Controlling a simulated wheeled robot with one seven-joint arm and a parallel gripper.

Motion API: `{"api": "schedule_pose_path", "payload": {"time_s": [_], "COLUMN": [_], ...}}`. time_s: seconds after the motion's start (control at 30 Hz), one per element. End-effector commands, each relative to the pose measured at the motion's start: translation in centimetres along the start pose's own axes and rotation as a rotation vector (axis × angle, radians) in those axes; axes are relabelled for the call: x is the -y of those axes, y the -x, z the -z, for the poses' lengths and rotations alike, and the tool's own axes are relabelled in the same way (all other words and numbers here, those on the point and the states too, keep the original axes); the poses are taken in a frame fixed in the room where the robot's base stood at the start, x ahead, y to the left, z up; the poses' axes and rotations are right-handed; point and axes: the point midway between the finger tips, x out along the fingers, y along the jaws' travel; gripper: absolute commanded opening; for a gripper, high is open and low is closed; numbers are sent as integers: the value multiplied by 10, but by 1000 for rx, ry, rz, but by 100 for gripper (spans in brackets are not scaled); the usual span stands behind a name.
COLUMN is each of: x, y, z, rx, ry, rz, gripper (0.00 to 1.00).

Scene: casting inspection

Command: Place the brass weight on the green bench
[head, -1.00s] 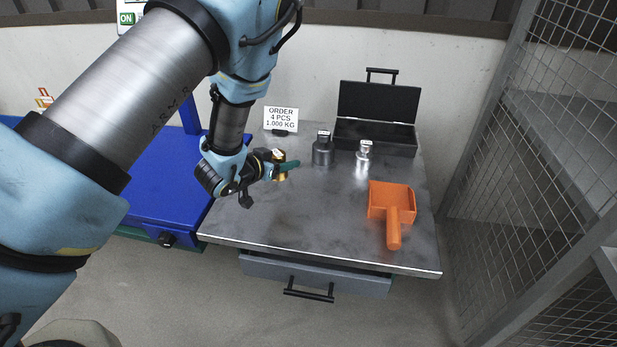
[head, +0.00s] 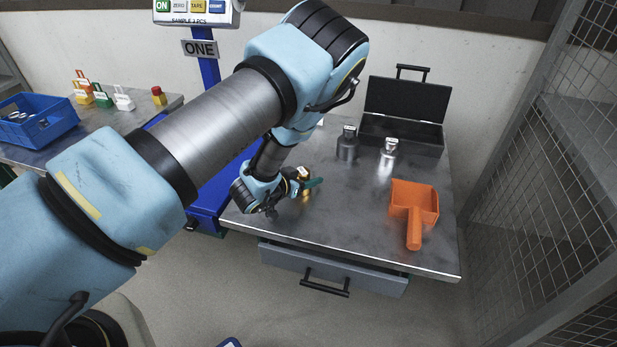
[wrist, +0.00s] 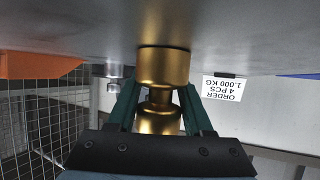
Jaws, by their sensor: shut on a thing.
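The brass weight (head: 306,194) is at the left part of a grey metal-topped table (head: 350,230). My gripper (head: 309,183) is shut on it, with green fingers on either side of its narrow neck. The brass weight (wrist: 160,118) fills the middle of the wrist view, where the table appears upside down at the top. Its wide base is at or very near the tabletop; I cannot tell if it touches. At the far left, another grey-topped table (head: 150,103) shows a small green part (head: 6,176) below its top.
Two steel weights (head: 347,145) (head: 388,150), an open black case (head: 400,130) and an orange scoop (head: 413,205) share the weight's table. A blue stand (head: 208,205) is between the tables. The left table holds a blue bin (head: 38,130) and several small coloured objects. Mesh fencing (head: 540,170) stands right.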

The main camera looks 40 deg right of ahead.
Motion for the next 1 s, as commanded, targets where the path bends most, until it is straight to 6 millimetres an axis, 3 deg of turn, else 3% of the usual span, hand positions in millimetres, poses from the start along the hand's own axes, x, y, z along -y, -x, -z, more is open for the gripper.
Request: {"api": "schedule_pose_path", "payload": {"time_s": [0.1, 0.13, 0.37, 0.73, 1.0], "x": [1, 0, 0, 1, 1], "y": [-1, -1, -1, 5, 55], "z": [-2, -2, -2, 0, -1], "rx": [-2, 0, 1, 1, 1], "ry": [0, 0, 0, 1, 5], "rz": [1, 0, 0, 1, 4], "gripper": [0, 54, 80, 81, 81]}}
